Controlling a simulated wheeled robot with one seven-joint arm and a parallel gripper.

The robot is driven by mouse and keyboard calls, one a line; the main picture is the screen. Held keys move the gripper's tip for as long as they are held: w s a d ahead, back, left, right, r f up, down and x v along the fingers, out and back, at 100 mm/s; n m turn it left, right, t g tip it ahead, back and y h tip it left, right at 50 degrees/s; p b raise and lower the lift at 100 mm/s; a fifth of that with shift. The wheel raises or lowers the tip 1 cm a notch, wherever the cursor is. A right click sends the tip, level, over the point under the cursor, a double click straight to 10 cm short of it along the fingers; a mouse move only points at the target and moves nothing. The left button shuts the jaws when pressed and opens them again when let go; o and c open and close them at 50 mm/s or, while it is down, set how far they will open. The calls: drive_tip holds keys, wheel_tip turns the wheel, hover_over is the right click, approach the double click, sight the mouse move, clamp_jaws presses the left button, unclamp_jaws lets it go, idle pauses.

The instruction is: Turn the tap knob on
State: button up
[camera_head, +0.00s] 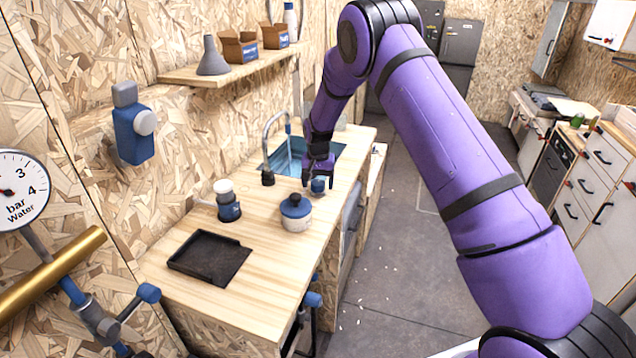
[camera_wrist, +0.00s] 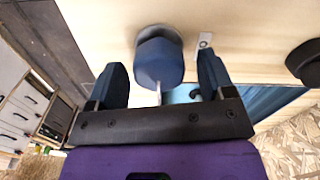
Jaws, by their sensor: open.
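A small blue tap knob (camera_head: 318,186) stands on the wooden counter at the near edge of the sink. In the wrist view the knob (camera_wrist: 159,62) is between the two dark fingertips, with a gap visible on each side. My gripper (camera_head: 318,172) is at the knob, its fingers apart and not closed on it; it also shows in the wrist view (camera_wrist: 161,72). The grey curved tap (camera_head: 266,135) rises on the wall side of the sink, with a dark base on the counter. The blue sink basin (camera_head: 334,149) is partly hidden by my arm.
A blue-lidded jar (camera_head: 296,213), a blue and white bottle (camera_head: 228,202) and a black tray (camera_head: 210,257) stand on the counter nearer the camera. A shelf (camera_head: 225,70) with boxes and a funnel runs above. The floor right of the counter is mostly clear.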

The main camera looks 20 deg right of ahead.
wheel_tip(320, 180, up, 11)
drive_tip(key=shift+f, duration=0.15)
idle(0.5)
wheel_tip(320, 180, up, 14)
drive_tip(key=n+t, duration=0.1)
hover_over(318, 181)
drive_tip(key=s+d, duration=0.2)
drive_tip(key=s, duration=0.6)
drive_tip(key=s+d+r+n+t, duration=0.1)
drive_tip(key=s+d+r+t, duration=0.1)
drive_tip(key=s+r, duration=0.95)
drive_tip(key=s+d+n+t, duration=0.2)
drive_tip(key=s, duration=2.7)
drive_tip(key=shift+s+d+r+n, duration=0.3)
drive_tip(key=shift+r+n, duration=0.1)
